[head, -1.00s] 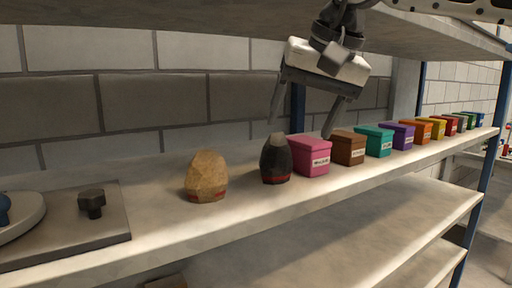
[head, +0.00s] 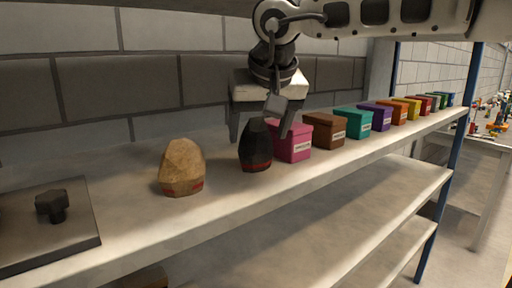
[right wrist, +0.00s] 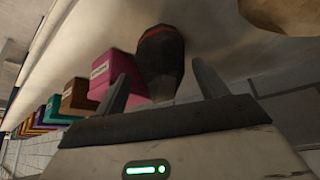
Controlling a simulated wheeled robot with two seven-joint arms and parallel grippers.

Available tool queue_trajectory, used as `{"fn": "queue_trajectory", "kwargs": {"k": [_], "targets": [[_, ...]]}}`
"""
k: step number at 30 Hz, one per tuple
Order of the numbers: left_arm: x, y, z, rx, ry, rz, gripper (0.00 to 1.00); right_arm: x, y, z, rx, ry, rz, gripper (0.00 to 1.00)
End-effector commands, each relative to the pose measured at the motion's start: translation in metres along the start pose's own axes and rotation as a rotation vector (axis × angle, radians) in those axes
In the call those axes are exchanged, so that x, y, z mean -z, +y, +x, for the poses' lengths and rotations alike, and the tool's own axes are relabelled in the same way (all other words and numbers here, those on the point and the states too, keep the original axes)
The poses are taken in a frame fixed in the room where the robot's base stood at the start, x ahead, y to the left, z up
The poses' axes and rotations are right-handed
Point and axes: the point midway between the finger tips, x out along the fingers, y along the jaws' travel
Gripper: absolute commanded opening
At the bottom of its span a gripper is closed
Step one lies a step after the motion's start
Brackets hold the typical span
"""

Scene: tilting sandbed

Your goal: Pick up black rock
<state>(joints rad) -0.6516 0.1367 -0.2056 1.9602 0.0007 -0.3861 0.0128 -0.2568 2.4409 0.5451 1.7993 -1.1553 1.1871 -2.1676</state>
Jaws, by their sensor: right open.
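The black rock (head: 255,150) stands upright on the shelf, a dark pointed stone with a red band near its base. It is between the tan rock and the pink box. My right gripper (head: 261,134) is open, with one finger on either side of the rock's upper part. In the right wrist view the black rock (right wrist: 160,62) shows between the two spread fingertips (right wrist: 160,72), with gaps beside it; its top lies between the fingers. My left gripper is out of view.
The pink box (head: 293,143) stands close to the right of the black rock, near my right finger. A row of several coloured boxes continues right. The tan rock (head: 181,167) stands left. A grey plate with a black knob (head: 52,204) lies farther left. A brick wall is behind.

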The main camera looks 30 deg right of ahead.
Motion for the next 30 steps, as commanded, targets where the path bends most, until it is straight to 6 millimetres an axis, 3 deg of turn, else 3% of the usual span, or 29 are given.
{"fn": "queue_trajectory", "kwargs": {"k": [9,18,20,24,30], "targets": [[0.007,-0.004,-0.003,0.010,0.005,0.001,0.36,-0.007,-0.001,0.043,-0.001,-0.004,0.000,0.72],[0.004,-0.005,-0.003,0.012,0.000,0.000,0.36,-0.006,-0.001,0.049,0.001,-0.001,0.000,0.72],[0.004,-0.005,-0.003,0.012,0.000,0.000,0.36,-0.006,-0.001,0.049,0.000,-0.001,0.000,0.58],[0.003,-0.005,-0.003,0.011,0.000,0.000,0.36,-0.006,-0.001,0.049,0.000,-0.001,0.000,0.19],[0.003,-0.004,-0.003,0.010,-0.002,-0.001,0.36,-0.005,-0.002,0.047,0.002,0.004,0.000,0.18]]}}
